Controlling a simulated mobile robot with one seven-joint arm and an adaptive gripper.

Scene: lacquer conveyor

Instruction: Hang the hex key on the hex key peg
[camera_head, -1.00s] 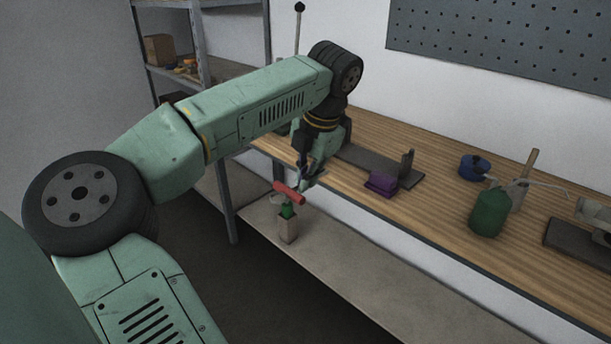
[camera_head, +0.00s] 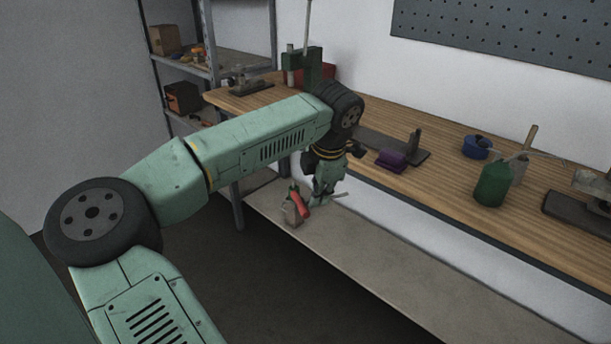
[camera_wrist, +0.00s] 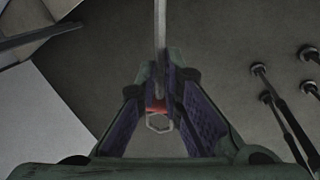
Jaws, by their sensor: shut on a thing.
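My gripper (camera_head: 322,198) is below the workbench's front edge in the head view, in front of the lower shelf. It is shut on what looks like the hex key (camera_head: 339,196), a thin grey rod that sticks out to the right. A red part (camera_head: 300,203) shows just left of the fingers. In the wrist view the fingertips (camera_wrist: 160,82) close on the key's grey shaft (camera_wrist: 160,25), which points up the picture. A pale hexagonal outline and a bit of red show between the fingers. I cannot make out which fixture is the hex key peg.
The lower shelf (camera_head: 375,252) is largely clear. Dark rods with round ends (camera_wrist: 283,118) show in the wrist view.

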